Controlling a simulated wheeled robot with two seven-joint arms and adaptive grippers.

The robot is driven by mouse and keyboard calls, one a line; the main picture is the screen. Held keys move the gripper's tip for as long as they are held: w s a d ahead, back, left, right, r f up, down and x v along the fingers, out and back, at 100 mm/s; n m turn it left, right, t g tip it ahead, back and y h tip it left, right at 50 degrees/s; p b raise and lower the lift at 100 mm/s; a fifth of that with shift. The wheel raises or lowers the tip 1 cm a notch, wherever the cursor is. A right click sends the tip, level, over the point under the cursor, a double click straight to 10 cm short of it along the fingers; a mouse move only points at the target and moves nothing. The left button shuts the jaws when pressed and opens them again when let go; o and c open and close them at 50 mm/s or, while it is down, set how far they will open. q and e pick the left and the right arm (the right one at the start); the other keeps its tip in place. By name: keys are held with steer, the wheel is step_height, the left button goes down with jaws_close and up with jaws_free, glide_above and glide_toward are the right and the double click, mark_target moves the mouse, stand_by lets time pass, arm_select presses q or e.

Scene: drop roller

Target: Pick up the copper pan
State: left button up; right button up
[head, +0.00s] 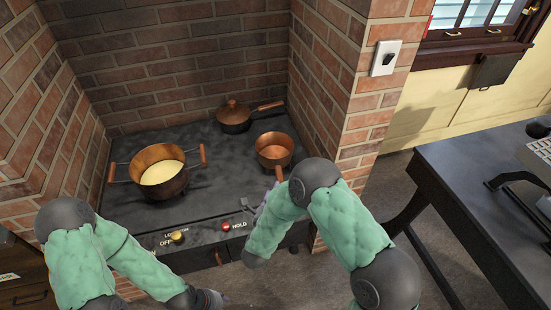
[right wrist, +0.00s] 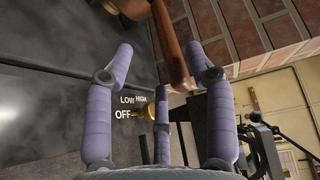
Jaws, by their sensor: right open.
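The small copper pan (head: 273,148) stands upright on the right side of the dark stove top, its brown handle (head: 279,173) pointing towards the front. My right gripper (head: 262,200) is in front of the pan near the handle's end, partly hidden by my own arm. In the right wrist view my open purple fingers (right wrist: 160,58) have the handle (right wrist: 172,45) in the picture between their tips. No grip on it shows, and the depth gap is hard to judge. My left gripper (head: 212,299) is low at the stove's front, mostly cut off; its fingers are unclear.
A large two-handled copper pot (head: 160,172) with yellow contents stands on the left of the stove (head: 120,207). A lidded pan (head: 234,117) is behind, its handle pointing right. Brick walls enclose the stove. Knobs (head: 226,226) line its front. A dark table (head: 440,165) stands right.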

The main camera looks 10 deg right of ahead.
mark_target(277, 165)
steer(key=shift+r+b+x, duration=0.15)
steer(key=shift+b+x, duration=0.3)
steer(key=shift+x, duration=1.05)
steer(key=shift+r+b+x, duration=0.2)
steer(key=shift+b+x, duration=0.25)
steer(key=shift+x, duration=1.1)
steer(key=shift+w+a, duration=0.1)
jaws_close()
